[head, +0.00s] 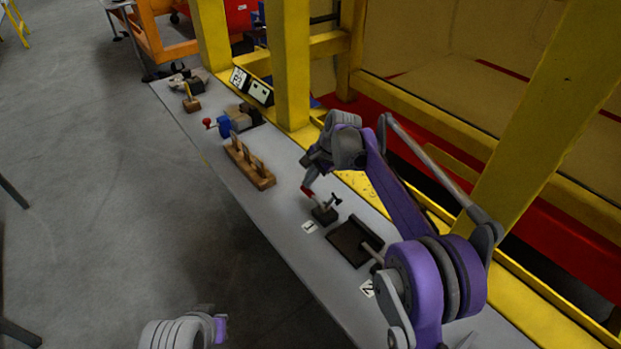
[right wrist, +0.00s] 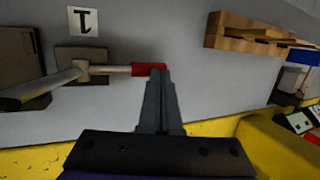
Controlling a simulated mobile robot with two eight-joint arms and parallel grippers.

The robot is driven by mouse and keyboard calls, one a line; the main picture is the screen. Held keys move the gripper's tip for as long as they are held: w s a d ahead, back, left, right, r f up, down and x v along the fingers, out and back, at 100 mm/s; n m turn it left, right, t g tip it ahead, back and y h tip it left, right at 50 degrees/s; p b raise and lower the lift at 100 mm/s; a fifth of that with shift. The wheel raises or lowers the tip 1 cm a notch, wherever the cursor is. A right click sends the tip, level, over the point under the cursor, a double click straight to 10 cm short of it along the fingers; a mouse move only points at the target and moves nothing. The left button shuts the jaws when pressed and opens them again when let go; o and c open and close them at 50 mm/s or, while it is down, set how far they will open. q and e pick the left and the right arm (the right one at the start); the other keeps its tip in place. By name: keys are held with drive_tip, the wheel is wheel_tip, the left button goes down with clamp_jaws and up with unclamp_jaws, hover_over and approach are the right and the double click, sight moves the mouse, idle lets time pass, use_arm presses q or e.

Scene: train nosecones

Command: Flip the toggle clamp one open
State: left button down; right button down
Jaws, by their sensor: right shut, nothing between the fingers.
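Toggle clamp one (head: 325,214) stands on the grey table beside a white label "1" (head: 309,227). Its red-tipped handle (head: 308,192) reaches up and left, towards my right gripper (head: 309,175). In the right wrist view, the clamp base (right wrist: 82,58) is at upper left, with a metal arm running left and the red handle (right wrist: 147,69) pointing right. My right gripper (right wrist: 158,71) is shut and empty, its fingertips at the end of the red handle. I cannot tell whether they touch. My left gripper is not in view.
A dark plate fixture (head: 352,242) with label "2" (head: 367,288) lies nearer on the table. Yellow posts (head: 291,70) line the table's right side.

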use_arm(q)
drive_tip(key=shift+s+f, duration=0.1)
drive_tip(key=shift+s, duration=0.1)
use_arm(e)
drive_tip(key=shift+f, duration=0.3)
